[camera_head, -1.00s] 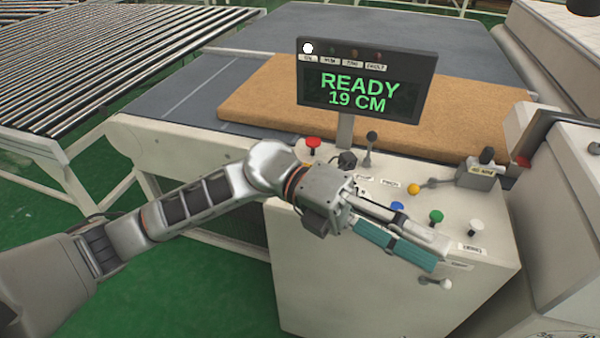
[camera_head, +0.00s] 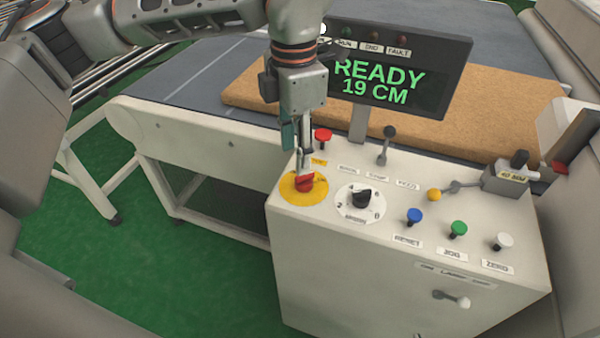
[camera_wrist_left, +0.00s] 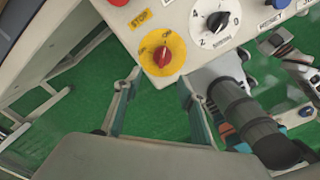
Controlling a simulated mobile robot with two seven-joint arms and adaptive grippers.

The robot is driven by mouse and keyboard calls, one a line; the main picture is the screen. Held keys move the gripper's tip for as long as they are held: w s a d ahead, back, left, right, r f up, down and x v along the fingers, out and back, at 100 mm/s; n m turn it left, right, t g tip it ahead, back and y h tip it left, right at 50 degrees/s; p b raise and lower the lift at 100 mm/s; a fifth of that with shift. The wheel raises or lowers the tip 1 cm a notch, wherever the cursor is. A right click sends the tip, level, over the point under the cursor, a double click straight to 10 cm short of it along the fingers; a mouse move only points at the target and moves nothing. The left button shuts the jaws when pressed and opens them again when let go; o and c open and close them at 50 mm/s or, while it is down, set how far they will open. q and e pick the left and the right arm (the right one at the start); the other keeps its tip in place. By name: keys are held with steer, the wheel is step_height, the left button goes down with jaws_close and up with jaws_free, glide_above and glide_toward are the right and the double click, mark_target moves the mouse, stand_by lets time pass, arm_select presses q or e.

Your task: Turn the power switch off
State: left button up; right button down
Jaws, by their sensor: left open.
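The power switch appears to be the red rotary knob (camera_head: 305,183) on a round yellow plate (camera_head: 288,192), at the console's left front corner. The knob (camera_wrist_left: 162,55) also shows in the left wrist view, on its yellow plate by the console edge. My left gripper (camera_head: 301,162) points down just above the knob in the head view. In the left wrist view its open fingers (camera_wrist_left: 160,80) stand one on each side of the knob's line, with nothing between them. Whether a fingertip touches the knob cannot be told.
A white-plated black dial (camera_head: 361,200) sits right beside the switch. A red mushroom button (camera_head: 322,135) stands behind it. Blue (camera_head: 414,216), green (camera_head: 458,229) and white (camera_head: 504,241) buttons are farther right. The display (camera_head: 395,75) reads READY 19 CM.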

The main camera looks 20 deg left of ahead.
mark_target(296, 177)
arm_select(q)
step_height(296, 177, down, 8)
steer(key=shift+r, duration=0.15)
stand_by(0.4)
steer(key=c, duration=1.1)
